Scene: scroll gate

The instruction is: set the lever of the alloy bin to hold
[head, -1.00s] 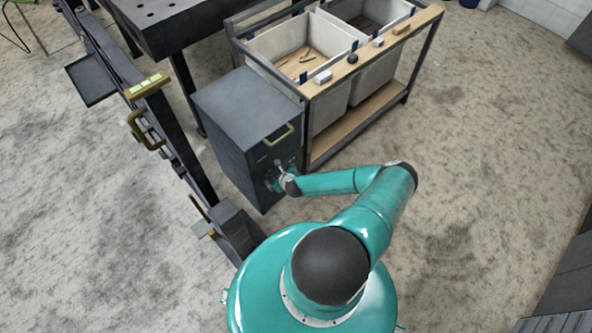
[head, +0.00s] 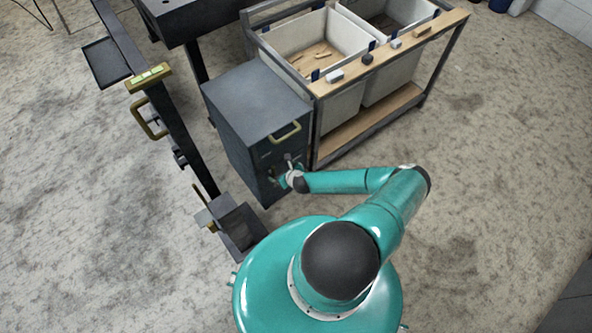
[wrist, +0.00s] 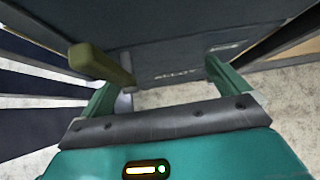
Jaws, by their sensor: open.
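The alloy bin (head: 255,105) is a dark grey cabinet with a brass handle (head: 285,133) high on its front. In the wrist view its dark front (wrist: 170,40) carries small lettering that seems to read ALLOY. My gripper (head: 284,178) is at the lower front of the bin, by small lever parts (head: 289,159) that it partly hides. In the wrist view my gripper (wrist: 163,75) is open, its teal fingers apart. An olive bar (wrist: 103,66) lies by the left finger's tip; I cannot tell whether it touches. The lever's setting is not readable.
A rack with pale tubs (head: 315,45) and a wooden ledge (head: 390,50) stands right of the bin. A dark rail frame (head: 180,135) with brass handles stands left. The floor to the right (head: 500,180) is clear.

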